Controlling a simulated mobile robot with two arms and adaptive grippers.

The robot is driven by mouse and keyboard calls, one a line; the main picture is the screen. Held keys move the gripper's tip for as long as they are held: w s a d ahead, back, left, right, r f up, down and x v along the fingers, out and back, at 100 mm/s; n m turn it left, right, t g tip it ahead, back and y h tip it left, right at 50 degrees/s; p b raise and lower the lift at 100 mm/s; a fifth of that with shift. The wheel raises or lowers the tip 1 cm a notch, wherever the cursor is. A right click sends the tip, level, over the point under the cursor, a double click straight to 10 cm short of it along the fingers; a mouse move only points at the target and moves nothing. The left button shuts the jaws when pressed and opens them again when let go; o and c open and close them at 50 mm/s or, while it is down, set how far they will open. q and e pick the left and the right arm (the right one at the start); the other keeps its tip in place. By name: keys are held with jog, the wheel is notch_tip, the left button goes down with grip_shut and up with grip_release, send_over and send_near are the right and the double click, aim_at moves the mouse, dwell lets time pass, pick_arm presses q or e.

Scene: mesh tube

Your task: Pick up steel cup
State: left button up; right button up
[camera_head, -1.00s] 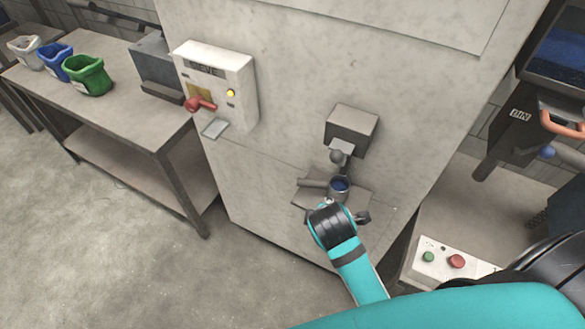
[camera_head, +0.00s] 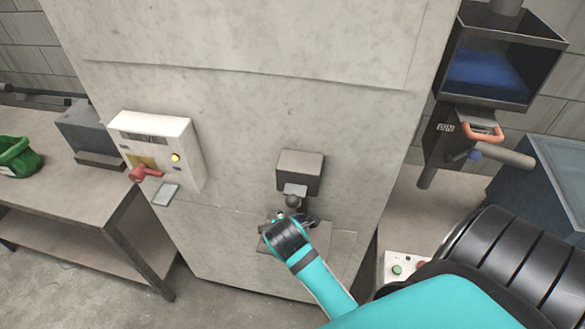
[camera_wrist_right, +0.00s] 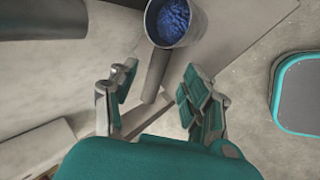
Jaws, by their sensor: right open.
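The steel cup (camera_wrist_right: 153,26) shows at the top of the right wrist view, with blue material (camera_wrist_right: 175,16) inside. Its straight grey handle (camera_wrist_right: 153,84) points down toward my right gripper (camera_wrist_right: 160,76). The gripper is open, its two fingers on either side of the handle's end in that view. I cannot tell whether they touch it. In the head view my right gripper (camera_head: 281,219) is at the small shelf below the grey spout box, and my wrist hides most or all of the cup. My left gripper is not in view.
The grey spout box (camera_head: 300,171) juts from the concrete machine wall just above the cup. A white box with a red lever (camera_head: 146,173) is on the wall at left. At right are a hopper of blue material (camera_head: 487,75) and a button panel (camera_head: 400,266).

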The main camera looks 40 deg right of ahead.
aim_at(301, 218)
jog(key=shift+w+d+f+p, duration=0.25)
jog(key=shift+f+p, duration=0.05)
jog(key=shift+p+x, duration=0.6)
jog(key=shift+x, duration=1.7)
grip_shut()
jog(key=shift+r, duration=0.1)
